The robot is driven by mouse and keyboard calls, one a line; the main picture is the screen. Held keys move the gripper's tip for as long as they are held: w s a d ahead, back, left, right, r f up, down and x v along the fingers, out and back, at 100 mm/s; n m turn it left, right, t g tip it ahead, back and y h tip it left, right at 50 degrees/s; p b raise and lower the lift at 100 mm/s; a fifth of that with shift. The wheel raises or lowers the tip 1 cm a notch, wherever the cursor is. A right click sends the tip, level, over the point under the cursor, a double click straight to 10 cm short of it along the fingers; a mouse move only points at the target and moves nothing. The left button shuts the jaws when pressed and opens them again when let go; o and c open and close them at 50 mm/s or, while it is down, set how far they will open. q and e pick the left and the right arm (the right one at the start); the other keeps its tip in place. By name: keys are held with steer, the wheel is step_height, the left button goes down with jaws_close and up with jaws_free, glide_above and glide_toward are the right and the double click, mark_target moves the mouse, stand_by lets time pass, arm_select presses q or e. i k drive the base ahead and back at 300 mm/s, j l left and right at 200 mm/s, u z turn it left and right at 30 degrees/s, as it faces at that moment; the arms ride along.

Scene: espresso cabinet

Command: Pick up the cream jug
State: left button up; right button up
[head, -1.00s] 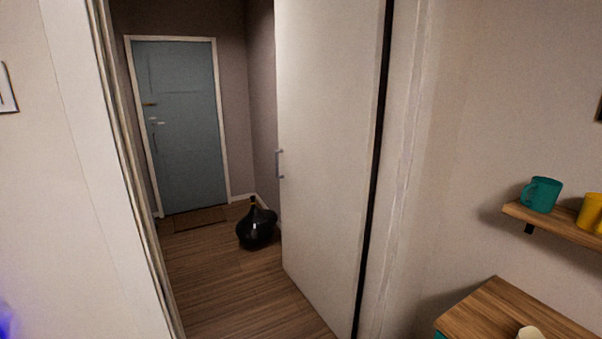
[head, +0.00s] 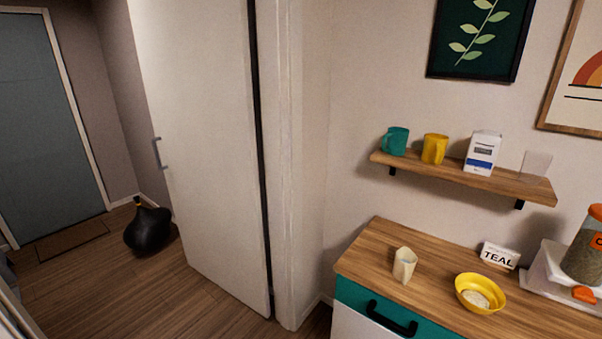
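The cream jug (head: 404,265) stands upright near the left end of the wooden cabinet top (head: 376,241), in the lower right of the head view. Neither of my grippers shows in the head view, so I cannot see whether they are open or shut.
A yellow bowl (head: 480,293), a TEAL sign (head: 499,255) and a grinder-like machine (head: 585,258) stand right of the jug. A shelf (head: 520,187) above holds a teal mug (head: 395,141), a yellow mug (head: 434,149) and a carton (head: 482,153).

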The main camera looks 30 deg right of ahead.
mark_target(405, 261)
steer(key=z, duration=1.65)
